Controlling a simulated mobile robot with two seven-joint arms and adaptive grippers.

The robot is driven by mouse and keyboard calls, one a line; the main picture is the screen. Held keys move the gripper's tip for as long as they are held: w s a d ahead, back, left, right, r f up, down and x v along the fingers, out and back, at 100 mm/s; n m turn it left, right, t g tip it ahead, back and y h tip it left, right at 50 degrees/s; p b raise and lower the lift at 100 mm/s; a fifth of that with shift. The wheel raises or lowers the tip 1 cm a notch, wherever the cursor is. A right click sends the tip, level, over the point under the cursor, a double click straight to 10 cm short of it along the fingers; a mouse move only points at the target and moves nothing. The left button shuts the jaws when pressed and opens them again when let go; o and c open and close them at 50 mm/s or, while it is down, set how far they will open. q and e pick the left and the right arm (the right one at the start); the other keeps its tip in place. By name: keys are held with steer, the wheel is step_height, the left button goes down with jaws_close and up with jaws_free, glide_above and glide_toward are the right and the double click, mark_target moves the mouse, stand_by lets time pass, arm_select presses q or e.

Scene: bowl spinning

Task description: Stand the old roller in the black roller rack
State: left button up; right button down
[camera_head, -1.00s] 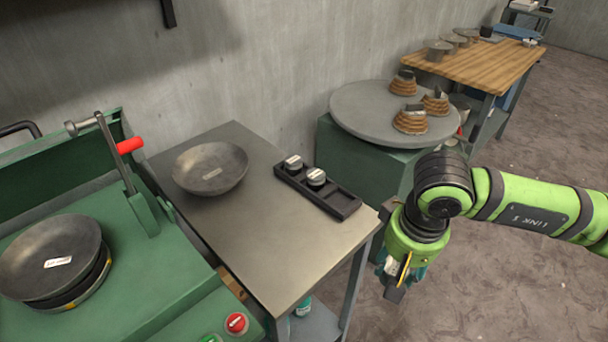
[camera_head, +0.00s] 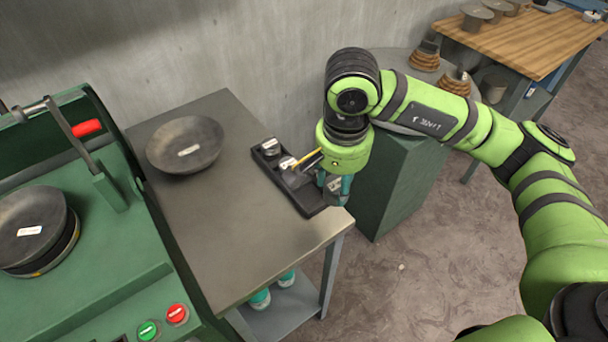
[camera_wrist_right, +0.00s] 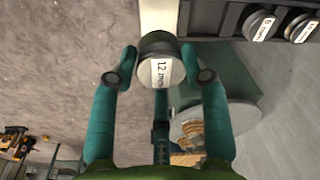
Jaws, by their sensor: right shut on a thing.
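The black roller rack (camera_head: 312,203) lies on the metal side table, and its dark edge also shows in the wrist view (camera_wrist_right: 213,18). My right gripper (camera_head: 335,188) is over the rack's near right end in the head view. In the wrist view its teal fingers (camera_wrist_right: 165,75) are shut on a roller (camera_wrist_right: 160,70) with a grey face labelled "12 mm". The held roller is beside the row of rack places there and looks apart from the seated rollers. Two labelled rollers sit in the rack (camera_wrist_right: 258,25) (camera_wrist_right: 301,26). My left gripper is out of view.
A grey bowl (camera_head: 185,145) stands on the side table (camera_head: 215,225) left of the rack. The green machine (camera_head: 75,270) with a round dish (camera_head: 30,225) is at the left. A green pedestal (camera_head: 395,185) stands close behind my right gripper.

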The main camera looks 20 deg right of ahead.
steer(key=w+a+f, duration=0.1)
steer(key=w, duration=0.1)
steer(key=w+f+p, duration=0.1)
steer(key=w+f, duration=0.1)
steer(key=w, duration=0.1)
steer(key=w+a+f+p, duration=0.1)
steer(key=w, duration=0.1)
steer(key=shift+w+a+f, duration=0.2)
steer(key=shift+a+f, duration=0.1)
steer(key=shift+a, duration=0.05)
step_height(320, 180, down, 3)
steer(key=shift+p, duration=0.9)
steer(key=shift+f, duration=0.5)
steer(key=shift+f, duration=0.1)
steer(key=shift+f, duration=0.1)
steer(key=c, duration=0.6)
jaws_free()
